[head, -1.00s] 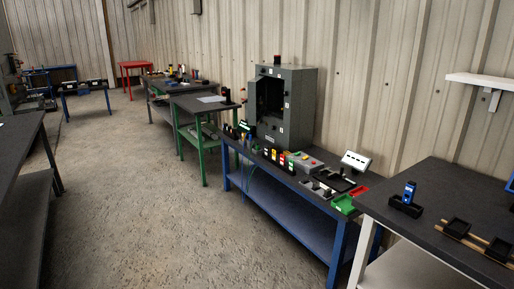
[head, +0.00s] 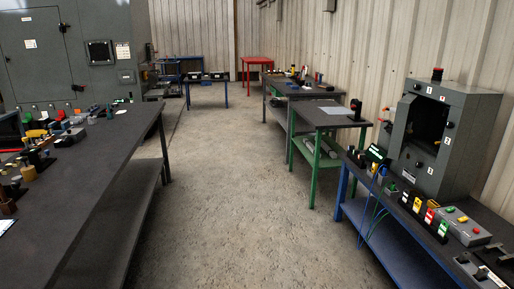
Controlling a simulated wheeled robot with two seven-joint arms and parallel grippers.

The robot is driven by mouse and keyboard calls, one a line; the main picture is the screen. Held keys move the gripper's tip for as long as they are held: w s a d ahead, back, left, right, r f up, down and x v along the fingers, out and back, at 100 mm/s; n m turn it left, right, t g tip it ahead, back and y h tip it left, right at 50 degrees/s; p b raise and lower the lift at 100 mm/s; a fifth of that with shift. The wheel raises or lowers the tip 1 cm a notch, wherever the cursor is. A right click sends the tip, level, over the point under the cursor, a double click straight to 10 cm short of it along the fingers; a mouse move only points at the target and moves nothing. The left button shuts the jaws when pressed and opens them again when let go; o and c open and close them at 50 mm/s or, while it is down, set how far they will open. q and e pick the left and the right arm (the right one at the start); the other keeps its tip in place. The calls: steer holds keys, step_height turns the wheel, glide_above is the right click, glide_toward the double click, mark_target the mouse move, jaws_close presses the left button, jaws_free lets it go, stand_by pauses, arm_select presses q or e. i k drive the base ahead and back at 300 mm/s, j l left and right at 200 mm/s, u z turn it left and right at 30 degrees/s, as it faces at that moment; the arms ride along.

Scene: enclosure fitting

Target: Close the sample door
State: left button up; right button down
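A grey enclosure (head: 460,135) with a red knob on top stands on a blue-legged bench at the right. Its front has a dark opening (head: 425,125) that looks open, with black fittings around it. A small orange part (head: 386,109) sticks out at its left side. I cannot tell clearly where the door panel is or which part is the sample door. Neither of my grippers is in view.
A long dark bench (head: 85,180) with many small parts stands at the left. A large grey cabinet (head: 35,60) stands behind it. A green-legged table (head: 325,115) is left of the enclosure's bench. The concrete floor (head: 230,200) between is clear.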

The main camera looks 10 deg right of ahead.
mark_target(405, 111)
steer(key=i, duration=1.4)
steer(key=i+z, duration=0.25)
steer(key=i, duration=0.2)
steer(key=i+j+z, duration=0.2)
steer(key=i, duration=0.3)
steer(key=i+j+z, duration=0.25)
steer(key=i, duration=0.2)
steer(key=i+z, duration=0.3)
steer(key=i+j+z, duration=0.25)
steer(key=i+l, duration=0.05)
steer(key=i, duration=0.05)
